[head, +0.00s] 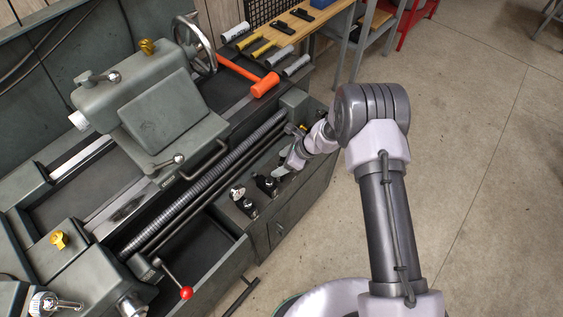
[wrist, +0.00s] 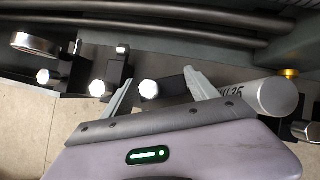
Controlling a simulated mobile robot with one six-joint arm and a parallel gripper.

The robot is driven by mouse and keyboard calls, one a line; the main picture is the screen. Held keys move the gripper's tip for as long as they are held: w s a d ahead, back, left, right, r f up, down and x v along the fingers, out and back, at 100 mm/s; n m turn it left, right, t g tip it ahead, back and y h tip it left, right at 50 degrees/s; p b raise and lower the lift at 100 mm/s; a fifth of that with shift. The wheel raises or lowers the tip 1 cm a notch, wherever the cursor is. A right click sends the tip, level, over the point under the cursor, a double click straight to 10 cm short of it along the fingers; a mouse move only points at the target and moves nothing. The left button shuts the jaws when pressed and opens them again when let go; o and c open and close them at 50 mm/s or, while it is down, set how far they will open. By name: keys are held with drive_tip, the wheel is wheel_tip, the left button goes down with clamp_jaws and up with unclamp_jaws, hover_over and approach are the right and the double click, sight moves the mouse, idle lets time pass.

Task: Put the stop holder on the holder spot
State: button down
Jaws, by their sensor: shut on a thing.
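My gripper (head: 288,163) is low over the ledge at the right end of the lathe. In the wrist view its two fingers (wrist: 160,80) are on either side of a black block with a bright round end (wrist: 149,90). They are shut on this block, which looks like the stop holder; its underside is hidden. Other dark holders stand on the ledge to the left, one (head: 265,184) close to my gripper and one (head: 242,200) farther along. I cannot pick out a marked holder spot.
A large silver cylinder (wrist: 277,96) is just right of my fingers in the wrist view. The lathe's long screw (head: 210,165) runs behind the ledge. An orange mallet (head: 265,84) lies above. An open drawer (head: 195,255) is at lower left. Floor (head: 480,200) at right is clear.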

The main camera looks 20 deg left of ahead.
drive_tip(key=shift+c, duration=1.1)
unclamp_jaws()
drive_tip(key=s+d+r+n+t+p, duration=0.15)
drive_tip(key=d+r, duration=0.35)
drive_tip(key=r, duration=0.7)
drive_tip(key=s+d+r+n+h+p, duration=0.1)
drive_tip(key=s+d+r+n, duration=0.3)
drive_tip(key=r, duration=0.8)
drive_tip(key=w+d+r+n+t+p, duration=0.1)
drive_tip(key=d+r, duration=0.5)
drive_tip(key=r, duration=0.6)
drive_tip(key=s+d+r+n+t+h, duration=0.1)
drive_tip(key=s+d+r+n, duration=0.2)
drive_tip(key=s+d, duration=0.3)
drive_tip(key=s+d+r+n+t+h, duration=0.2)
drive_tip(key=s+d+r+n, duration=0.2)
drive_tip(key=s, duration=0.9)
wheel_tip(320, 180, up, 2)
drive_tip(key=shift+s+d+r+h, duration=0.15)
drive_tip(key=shift+s+d+h, duration=0.2)
drive_tip(key=shift+d, duration=0.8)
